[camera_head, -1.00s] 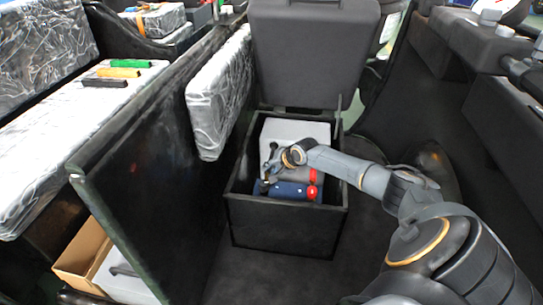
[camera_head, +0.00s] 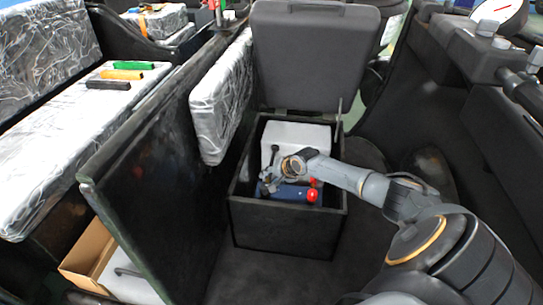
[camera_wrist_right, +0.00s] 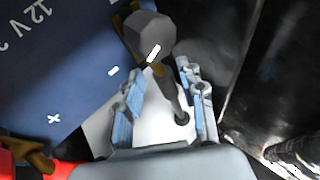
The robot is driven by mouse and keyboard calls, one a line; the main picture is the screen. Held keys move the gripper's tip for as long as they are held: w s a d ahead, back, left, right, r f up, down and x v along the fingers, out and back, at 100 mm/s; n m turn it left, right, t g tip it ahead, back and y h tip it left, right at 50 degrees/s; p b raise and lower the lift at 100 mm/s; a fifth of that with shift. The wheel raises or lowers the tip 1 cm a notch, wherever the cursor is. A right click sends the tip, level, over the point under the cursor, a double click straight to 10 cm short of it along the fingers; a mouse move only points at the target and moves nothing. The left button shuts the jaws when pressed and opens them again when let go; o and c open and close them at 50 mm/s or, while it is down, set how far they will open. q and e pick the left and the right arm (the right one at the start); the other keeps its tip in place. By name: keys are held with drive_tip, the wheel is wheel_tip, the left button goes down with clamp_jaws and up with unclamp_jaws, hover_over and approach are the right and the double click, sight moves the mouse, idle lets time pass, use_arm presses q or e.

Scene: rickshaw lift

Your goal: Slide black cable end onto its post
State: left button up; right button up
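The blue battery (camera_head: 298,194) sits in an open black box and shows a "12 V" label in the right wrist view (camera_wrist_right: 60,70). The black cable end (camera_wrist_right: 148,34), a dark hexagonal cap with a white minus mark and brass-coloured metal beside it, is at the battery's edge near the printed minus. The post is hidden, so I cannot tell whether the end is on it. Its dark cable runs down between the fingers of my right gripper (camera_wrist_right: 159,72). The fingers stand apart, with gaps beside the cable. My right gripper also shows inside the box (camera_head: 266,184). My left gripper is not visible.
A red cable end (camera_head: 312,196) is at the battery's right. The box (camera_head: 285,225) has walls close around my gripper, and its padded lid (camera_head: 315,55) stands raised behind. A dark partition (camera_head: 160,165) rises at left; bare floor lies in front.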

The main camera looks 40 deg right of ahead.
drive_tip(key=shift+d+r, duration=0.2)
drive_tip(key=shift+r, duration=0.05)
drive_tip(key=shift+s+r, duration=0.1)
drive_tip(key=shift+r, duration=0.15)
drive_tip(key=v, duration=1.1)
drive_tip(key=shift+s, duration=0.2)
drive_tip(key=shift+a, duration=0.15)
